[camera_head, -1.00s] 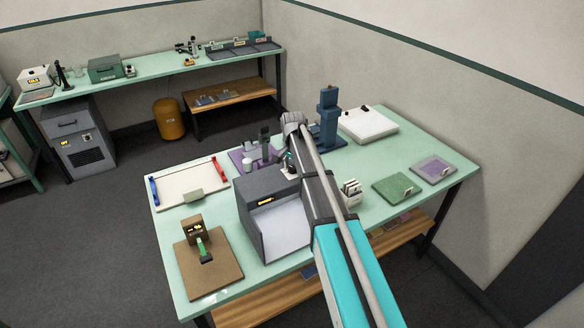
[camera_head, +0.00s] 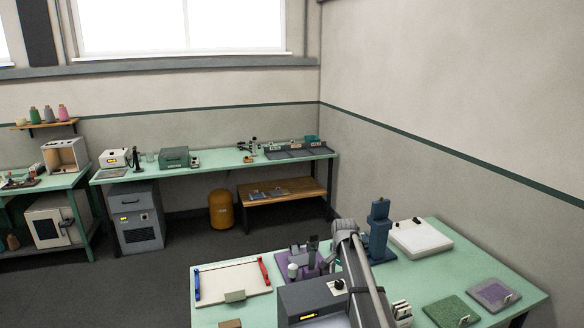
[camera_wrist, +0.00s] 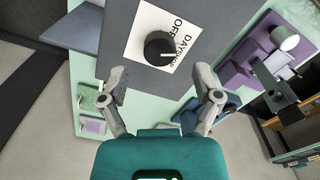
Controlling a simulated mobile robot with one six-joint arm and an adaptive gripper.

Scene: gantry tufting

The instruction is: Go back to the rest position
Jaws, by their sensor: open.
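My gripper (camera_wrist: 162,92) is open in the wrist view, its two grey fingers spread with nothing between them. Beyond the fingertips is a black knob (camera_wrist: 159,48) on a white plate lettered "DAY" and "OFF", on top of a grey box (camera_wrist: 112,22). The knob stands clear of both fingers. In the head view the grey box (camera_head: 299,297) with a small yellow display stands on the near green table (camera_head: 458,256). My arm reaches over this table, and my fingers cannot be made out there.
A purple fixture (camera_head: 312,264), a dark blue press (camera_head: 379,232) and a white box (camera_head: 420,238) stand around my arm. A framed white board (camera_head: 232,280) lies at left. Green and purple pads lie at right. Open floor (camera_head: 120,285) lies left of the table.

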